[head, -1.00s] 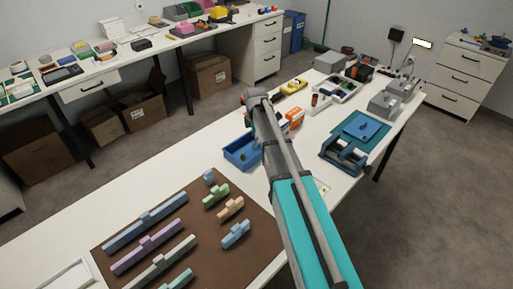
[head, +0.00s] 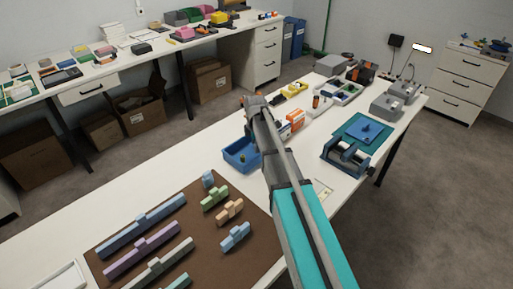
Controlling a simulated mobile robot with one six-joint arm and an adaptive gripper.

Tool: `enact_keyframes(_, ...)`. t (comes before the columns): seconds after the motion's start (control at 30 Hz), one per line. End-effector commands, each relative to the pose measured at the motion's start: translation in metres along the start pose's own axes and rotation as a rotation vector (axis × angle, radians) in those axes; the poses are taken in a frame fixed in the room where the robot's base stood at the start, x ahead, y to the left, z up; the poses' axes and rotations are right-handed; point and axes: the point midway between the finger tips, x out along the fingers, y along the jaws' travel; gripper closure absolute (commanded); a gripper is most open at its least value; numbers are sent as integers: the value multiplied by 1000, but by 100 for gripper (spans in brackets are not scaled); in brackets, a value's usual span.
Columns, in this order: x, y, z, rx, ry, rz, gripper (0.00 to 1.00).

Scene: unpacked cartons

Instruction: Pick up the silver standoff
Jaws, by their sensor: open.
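I cannot make out the silver standoff; it is too small to tell or hidden. A blue open tray (head: 232,166) on the near table has a small dark greenish item in it, too small to name. My arm reaches from the bottom right up over the table and covers part of the tray's right side. My gripper (head: 251,100) is at the arm's far end, small and partly hidden by my own arm. It looks open, and I see nothing held in it.
A brown mat (head: 215,258) with several coloured blocks lies at the front left. A blue fixture (head: 345,158) and a teal mat (head: 384,143) are to the right of my arm. Orange and white boxes (head: 293,120) stand just right of it. White table surface is clear left of the tray.

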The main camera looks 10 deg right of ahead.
Motion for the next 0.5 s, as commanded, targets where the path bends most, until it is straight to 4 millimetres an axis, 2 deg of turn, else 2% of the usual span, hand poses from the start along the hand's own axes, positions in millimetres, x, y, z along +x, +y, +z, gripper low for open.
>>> enact_keyframes(0.17, 0, 0, 0, 0, 0, 0, 34)
enact_keyframes(0.2, 0, 0, 0, 0, 0, 0, 38)
enact_keyframes(0.5, 0, 0, 0, 0, 0, 0, 94)
